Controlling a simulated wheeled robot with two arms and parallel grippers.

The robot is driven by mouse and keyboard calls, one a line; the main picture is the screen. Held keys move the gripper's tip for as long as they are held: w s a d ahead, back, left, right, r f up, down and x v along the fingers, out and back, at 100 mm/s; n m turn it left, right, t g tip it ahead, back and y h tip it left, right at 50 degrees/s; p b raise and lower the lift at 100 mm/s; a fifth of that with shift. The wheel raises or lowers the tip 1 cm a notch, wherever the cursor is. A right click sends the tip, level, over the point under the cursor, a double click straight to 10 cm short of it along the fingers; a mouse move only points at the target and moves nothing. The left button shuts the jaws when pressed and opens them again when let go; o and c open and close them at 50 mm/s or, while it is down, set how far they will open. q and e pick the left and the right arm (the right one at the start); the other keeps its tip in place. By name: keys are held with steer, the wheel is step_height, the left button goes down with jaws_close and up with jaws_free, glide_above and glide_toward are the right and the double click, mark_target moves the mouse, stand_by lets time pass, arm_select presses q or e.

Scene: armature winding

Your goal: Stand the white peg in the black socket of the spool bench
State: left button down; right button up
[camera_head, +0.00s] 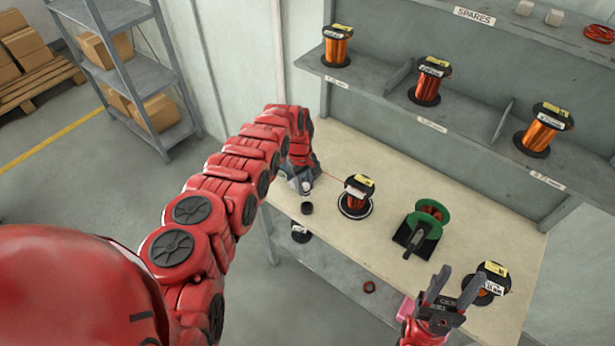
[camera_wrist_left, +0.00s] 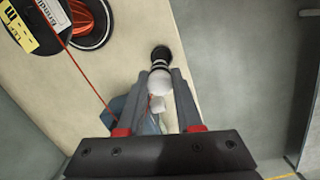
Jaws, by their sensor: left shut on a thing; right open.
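The white peg (camera_wrist_left: 160,82) is between the tips of my left gripper (camera_wrist_left: 168,74), which is shut on it. In the head view the peg (camera_head: 306,187) shows as a small pale shape just below the left gripper (camera_head: 304,180). The black socket (camera_head: 307,208) is on the bench top (camera_head: 330,235) near its left edge. It also shows in the left wrist view (camera_wrist_left: 160,52), just beyond the peg. In the head view a small gap shows between peg and socket; the peg's lower end is unclear. My right gripper (camera_head: 444,288) is open and empty near the front edge.
A copper spool (camera_head: 357,195) stands right of the socket, with a thin red wire (camera_wrist_left: 92,88) running from it towards my left gripper. A green spool (camera_head: 428,218) on a black holder and another labelled spool (camera_head: 488,283) stand further right. Shelves (camera_head: 470,120) with spools rise behind.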

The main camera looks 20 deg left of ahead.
mark_target(305, 197)
arm_select(q)
steer(key=shift+f+b, duration=1.95)
steer(key=shift+f, duration=0.1)
steer(key=shift+f, duration=0.2)
steer(key=shift+f, duration=0.3)
steer(key=shift+f+b, duration=0.2)
steer(key=shift+b, duration=0.25)
steer(key=shift+f+b, duration=0.3)
steer(key=shift+f, duration=0.05)
steer(key=shift+f+b, duration=0.4)
steer(key=shift+f, duration=0.05)
